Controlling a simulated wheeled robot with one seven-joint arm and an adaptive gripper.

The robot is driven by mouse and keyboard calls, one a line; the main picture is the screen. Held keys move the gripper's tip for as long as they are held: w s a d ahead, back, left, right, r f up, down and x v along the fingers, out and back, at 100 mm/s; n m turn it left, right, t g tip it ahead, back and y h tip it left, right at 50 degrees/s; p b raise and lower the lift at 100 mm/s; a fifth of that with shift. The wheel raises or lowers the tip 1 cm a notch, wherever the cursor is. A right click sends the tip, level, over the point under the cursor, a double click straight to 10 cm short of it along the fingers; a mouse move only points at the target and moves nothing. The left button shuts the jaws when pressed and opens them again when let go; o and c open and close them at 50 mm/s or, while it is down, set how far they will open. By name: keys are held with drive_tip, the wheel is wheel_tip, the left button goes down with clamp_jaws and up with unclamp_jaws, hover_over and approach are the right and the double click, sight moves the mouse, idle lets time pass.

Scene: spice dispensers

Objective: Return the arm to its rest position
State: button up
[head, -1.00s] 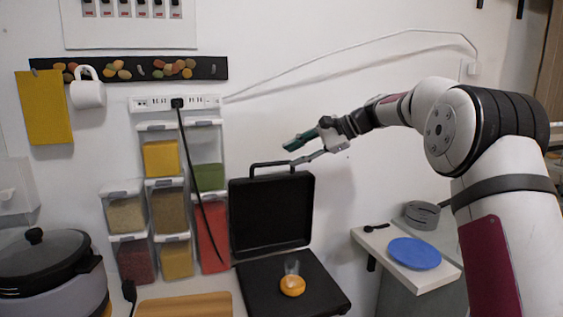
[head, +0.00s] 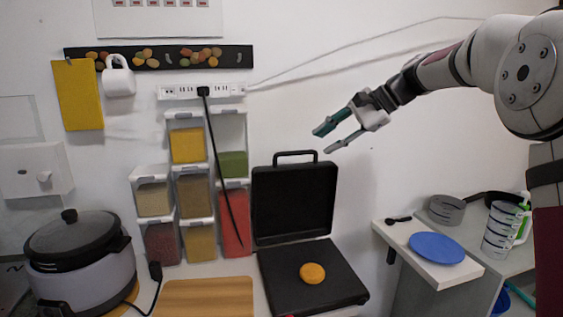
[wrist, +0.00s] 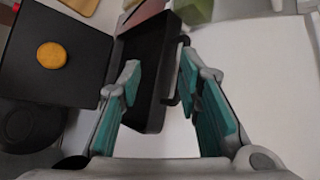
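My gripper (head: 333,139) is open and empty in the head view. It hangs in the air above and right of the open black grill case (head: 292,204). In the wrist view my gripper (wrist: 158,95) shows its two teal-padded fingers spread apart, with the case's lid (wrist: 141,70) visible between and beyond them. A round orange patty-like piece (head: 312,273) lies on the case's lower half, and it also shows in the wrist view (wrist: 52,55). My arm reaches in from the right.
Stacked spice dispensers (head: 192,193) stand left of the case. A rice cooker (head: 80,259) and a wooden board (head: 205,298) are at lower left. A blue plate (head: 437,248) lies on a white shelf at right, near a measuring cup (head: 501,229). The wall area around my gripper is clear.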

drive_tip(key=s+a+n+h, duration=0.2)
drive_tip(key=s+h, duration=0.1)
drive_tip(key=s, duration=0.9)
drive_tip(key=s+d+f+n+h+p, duration=0.1)
drive_tip(key=s+f+n+h, duration=0.1)
drive_tip(key=s, duration=0.8)
drive_tip(key=s+d+f+n+h+p, duration=0.1)
drive_tip(key=s+d+f+n+h, duration=0.1)
drive_tip(key=s, duration=0.9)
drive_tip(key=s+d+f+n+h+p, duration=0.1)
drive_tip(key=s+f+n, duration=0.3)
drive_tip(key=s, duration=0.7)
wheel_tip(320, 180, down, 2)
drive_tip(key=shift+d+f+h, duration=0.1)
drive_tip(key=shift+d+h, duration=0.5)
drive_tip(key=shift+d, duration=0.15)
